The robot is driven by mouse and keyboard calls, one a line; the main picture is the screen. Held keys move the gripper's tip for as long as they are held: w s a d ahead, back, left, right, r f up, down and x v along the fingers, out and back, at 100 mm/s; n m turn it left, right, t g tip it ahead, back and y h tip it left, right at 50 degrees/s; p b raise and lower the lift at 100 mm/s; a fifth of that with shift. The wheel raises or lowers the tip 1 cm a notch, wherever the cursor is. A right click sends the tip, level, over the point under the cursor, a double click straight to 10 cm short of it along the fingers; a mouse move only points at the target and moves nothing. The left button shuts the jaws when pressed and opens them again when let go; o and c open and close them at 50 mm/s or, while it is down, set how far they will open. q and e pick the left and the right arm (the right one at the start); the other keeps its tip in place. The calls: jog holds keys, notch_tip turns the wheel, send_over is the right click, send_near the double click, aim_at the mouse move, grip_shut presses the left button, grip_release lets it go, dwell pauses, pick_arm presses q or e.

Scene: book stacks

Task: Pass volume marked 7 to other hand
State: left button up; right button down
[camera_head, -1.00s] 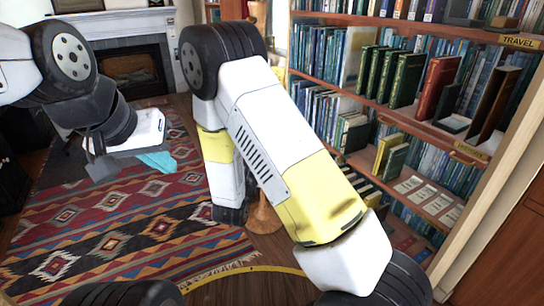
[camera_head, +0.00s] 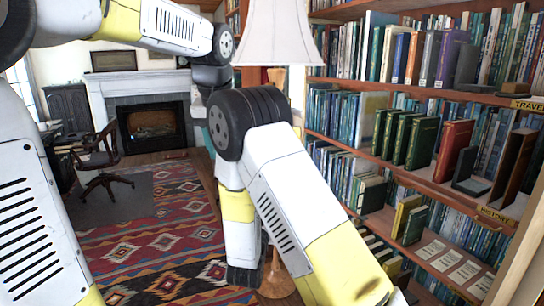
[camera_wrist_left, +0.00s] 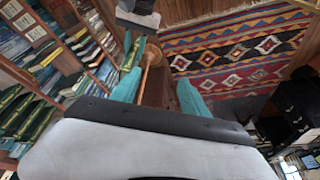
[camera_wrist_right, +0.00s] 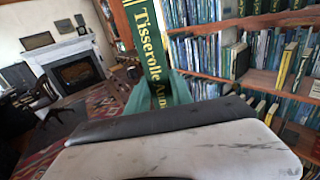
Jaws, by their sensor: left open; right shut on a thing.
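A green volume with gold lettering (camera_wrist_right: 150,40) stands upright in my right gripper (camera_wrist_right: 158,92), between its teal fingers in the right wrist view. The part of the title that shows begins "Tisserolle"; I cannot make out a 7 on it. My left gripper (camera_wrist_left: 160,92) is open, its two teal fingers apart with rug and floor seen between and beyond them in the left wrist view. In the head view my left arm crosses the top and its wrist end is partly behind my right arm. The volume and my right gripper cannot be made out there.
A tall bookcase (camera_head: 455,190) with several shelves of books fills the right side, with travel and history labels. A white lampshade (camera_head: 278,38) stands behind my right arm. A patterned rug (camera_head: 150,250), a chair (camera_head: 100,160) and a fireplace (camera_head: 152,125) lie to the left.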

pick_arm(q)
jog(key=w+d+f, duration=0.2)
jog(key=w+d, duration=0.2)
jog(key=w+d+f+g, duration=0.1)
jog(key=w+d+f, duration=0.1)
jog(key=w, duration=0.3)
jog(key=w+d+f+m+g, duration=0.1)
jog(key=w+d+f, duration=0.2)
jog(key=w+d, duration=0.2)
jog(key=shift+w+d, duration=0.1)
jog(key=shift+d, duration=0.25)
notch_tip(320, 180, down, 12)
jog(key=w, duration=0.1)
jog(key=shift+w+d, duration=0.25)
jog(key=shift+w, duration=0.15)
jog(key=shift+r, duration=0.1)
jog(key=shift+d, duration=0.1)
grip_shut()
jog(key=shift+s+d, duration=0.1)
pick_arm(e)
jog(key=shift+a, duration=0.2)
pick_arm(q)
jog(key=shift+s+d, duration=0.1)
jog(key=shift+d, duration=0.05)
pick_arm(e)
jog(key=shift+a, duration=0.2)
jog(key=c, duration=1.1)
grip_release()
jog(key=shift+o, duration=0.3)
jog(key=shift+d, duration=0.15)
